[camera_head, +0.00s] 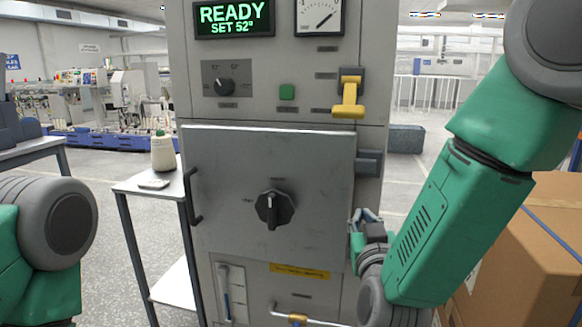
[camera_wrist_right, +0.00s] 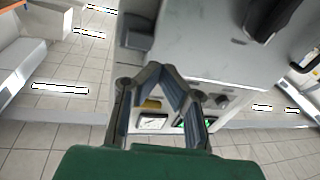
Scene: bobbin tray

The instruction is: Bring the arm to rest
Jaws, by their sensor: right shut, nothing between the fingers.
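My right arm, green and grey, comes in from the right of the head view. Its gripper (camera_head: 364,216) is beside the lower right part of the grey cabinet door (camera_head: 225,165), in front of the cabinet's right edge. I cannot tell whether it touches the cabinet. In the right wrist view the fingertips (camera_wrist_right: 161,72) meet with nothing between them. Of my left arm only a green and grey link shows at the left edge of the head view; its gripper is out of view.
The cabinet has a black knob (camera_head: 275,209), a yellow lever (camera_head: 349,97), a door handle (camera_head: 193,196) and a display reading READY (camera_head: 233,17). A side table (camera_head: 130,187) with a bottle (camera_head: 163,152) stands left. Cardboard boxes (camera_head: 535,245) stand right, near my right arm.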

